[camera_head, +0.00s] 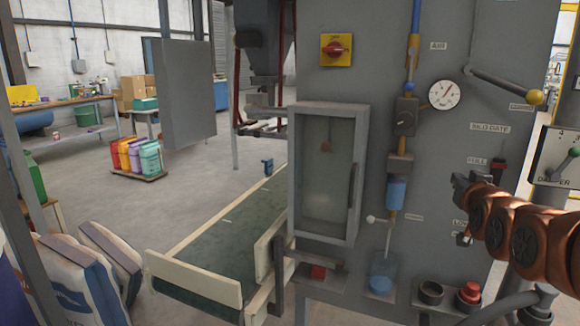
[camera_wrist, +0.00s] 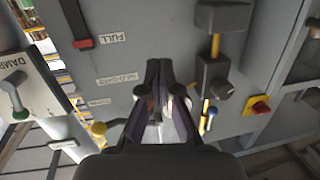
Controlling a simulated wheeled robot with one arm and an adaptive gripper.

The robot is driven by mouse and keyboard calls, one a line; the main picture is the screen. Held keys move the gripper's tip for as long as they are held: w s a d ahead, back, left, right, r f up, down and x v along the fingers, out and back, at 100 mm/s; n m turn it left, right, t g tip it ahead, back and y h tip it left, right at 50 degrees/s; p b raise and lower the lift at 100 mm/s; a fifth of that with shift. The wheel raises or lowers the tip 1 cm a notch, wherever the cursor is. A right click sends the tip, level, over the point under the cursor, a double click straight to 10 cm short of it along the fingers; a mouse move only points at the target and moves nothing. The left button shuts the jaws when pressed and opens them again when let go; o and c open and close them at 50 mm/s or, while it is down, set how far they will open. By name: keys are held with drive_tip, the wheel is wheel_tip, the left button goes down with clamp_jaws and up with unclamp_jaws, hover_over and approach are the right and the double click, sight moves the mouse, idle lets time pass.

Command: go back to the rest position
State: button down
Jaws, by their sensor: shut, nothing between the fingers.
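My gripper (camera_head: 462,182) is at the right of the head view, in front of the grey machine panel (camera_head: 400,60), beside the slot under the FULL label. Its orange-brown arm comes in from the right edge. In the wrist view my gripper (camera_wrist: 160,66) has its dark fingers together with nothing between them. The fingers point at the panel, which appears upside down there. I cannot tell whether the fingertips touch the panel.
A damper box (camera_head: 557,158) stands at the right, close to my arm. A lever with a yellow ball (camera_head: 535,97) sticks out above. A pressure gauge (camera_head: 444,94), red button (camera_head: 470,292) and glass-fronted cabinet (camera_head: 328,175) are also on the machine. A conveyor (camera_head: 215,240) runs at the left.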

drive_tip(key=s+a+f+n+g+y, duration=0.1)
drive_tip(key=s+a+f+g+y, duration=0.1)
drive_tip(key=s+a+f+g, duration=0.55)
drive_tip(key=s+a+f+n+g+y, duration=0.2)
drive_tip(key=s+a+f, duration=0.3)
drive_tip(key=a+f, duration=0.55)
drive_tip(key=s+a+f+g+y, duration=0.1)
drive_tip(key=s+a+f+g, duration=0.15)
drive_tip(key=s, duration=0.35)
drive_tip(key=s+a+f+g, duration=0.1)
drive_tip(key=s+f+g, duration=0.1)
drive_tip(key=s+f, duration=0.3)
drive_tip(key=s+a+n+g, duration=0.1)
drive_tip(key=s+a+g, duration=0.15)
drive_tip(key=s, duration=0.55)
drive_tip(key=s+a+g, duration=0.1)
drive_tip(key=s+g, duration=0.2)
drive_tip(key=s, duration=0.6)
wheel_tip(320, 180, up, 16)
drive_tip(key=w+t+p, duration=0.1)
drive_tip(key=w+p, duration=0.1)
drive_tip(key=p, duration=1.3)
drive_tip(key=shift+d+f+t, duration=0.1)
drive_tip(key=shift+f+t, duration=0.05)
drive_tip(key=shift+t, duration=0.1)
